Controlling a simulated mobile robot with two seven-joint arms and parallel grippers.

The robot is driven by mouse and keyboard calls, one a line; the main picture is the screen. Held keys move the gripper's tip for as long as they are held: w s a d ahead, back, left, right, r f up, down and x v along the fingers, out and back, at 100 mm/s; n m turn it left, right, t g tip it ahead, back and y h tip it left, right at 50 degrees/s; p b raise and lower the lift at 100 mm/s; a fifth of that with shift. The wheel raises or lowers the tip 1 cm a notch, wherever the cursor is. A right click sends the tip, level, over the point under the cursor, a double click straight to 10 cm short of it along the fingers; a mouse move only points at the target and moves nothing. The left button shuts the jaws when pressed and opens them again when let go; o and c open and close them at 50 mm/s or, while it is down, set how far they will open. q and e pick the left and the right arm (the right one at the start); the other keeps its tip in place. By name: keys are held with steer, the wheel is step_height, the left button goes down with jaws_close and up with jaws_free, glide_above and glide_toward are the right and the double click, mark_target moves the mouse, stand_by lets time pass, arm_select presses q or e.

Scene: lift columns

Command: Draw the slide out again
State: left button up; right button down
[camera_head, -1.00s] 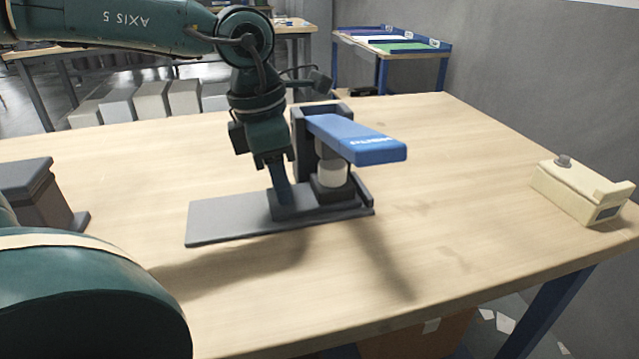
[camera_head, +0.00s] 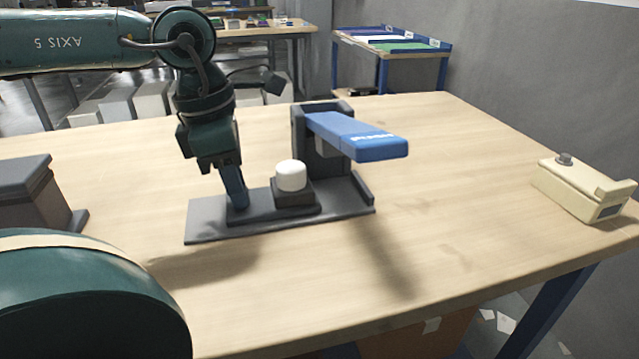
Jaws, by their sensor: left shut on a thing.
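The fixture's flat grey base plate (camera_head: 205,218) lies on the table, with a dark upright frame and a blue arm (camera_head: 355,135) over its right end. The dark slide (camera_head: 270,214) sits on the plate and carries a dark block with a white cylinder (camera_head: 291,175) upright in it. The cylinder is now left of the blue arm, clear of it. My left gripper (camera_head: 237,195) points down and is shut at the left end of the slide; its fingers hide what they grip there. My right gripper is not in view.
A cream box with a grey button (camera_head: 580,188) stands at the table's right edge. A dark grey block-shaped object (camera_head: 35,195) stands at the left. The wooden table (camera_head: 430,230) is clear in front and to the right of the fixture.

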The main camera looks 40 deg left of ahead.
arm_select(q)
steer(key=shift+s+a, duration=0.55)
steer(key=shift+s, duration=0.05)
steer(key=shift+s+a+b, duration=0.75)
steer(key=shift+s+b, duration=0.2)
steer(key=shift+b, duration=0.15)
steer(key=o, duration=0.8)
steer(key=shift+c, duration=0.2)
steer(key=shift+r, duration=0.1)
steer(key=shift+r+p, duration=2.45)
steer(key=shift+r, duration=0.45)
